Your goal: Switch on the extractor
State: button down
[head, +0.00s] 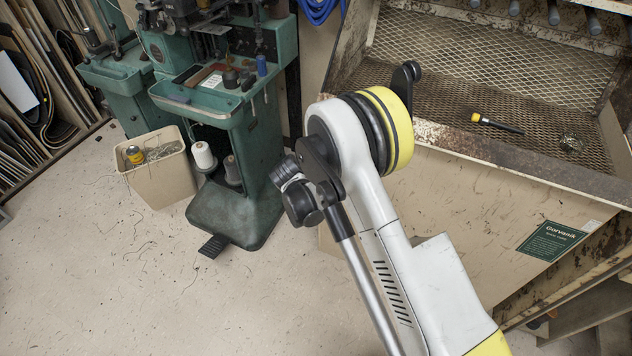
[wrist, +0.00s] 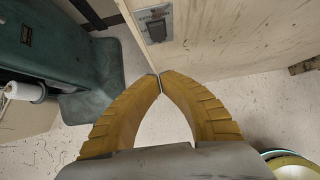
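The extractor is probably the large worn cream cabinet (head: 450,195) at the right of the head view, with a rusty mesh bed and a green Gorvanik label (head: 552,241). In the wrist view, a grey plate with a dark switch (wrist: 157,30) sits on a cream panel (wrist: 220,35), near its lower left corner. The switch's position cannot be told. My gripper (wrist: 160,80) has two yellow ribbed fingers with their tips together and nothing between them. The tips appear just below the switch in the picture; contact cannot be told. The head view does not show my gripper.
A green stitching machine (head: 235,130) stands left of the cabinet, with thread spools and a foot pedal (head: 213,246). A cream bin (head: 160,175) holding a can stands beside it. A yellow-and-black tool (head: 495,123) lies on the mesh. The floor at lower left is open.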

jog(key=w+d+f+b, duration=0.2)
jog(key=w+f+b, duration=0.2)
jog(key=w, duration=0.3)
jog(key=shift+w+d+f, duration=0.35)
jog(key=shift+d+f, duration=0.05)
jog(key=shift+f, duration=0.5)
jog(key=shift+w+d+f, duration=0.15)
jog(key=shift+w+f, duration=0.05)
jog(key=shift+w, duration=0.3)
jog(key=shift+r, duration=0.1)
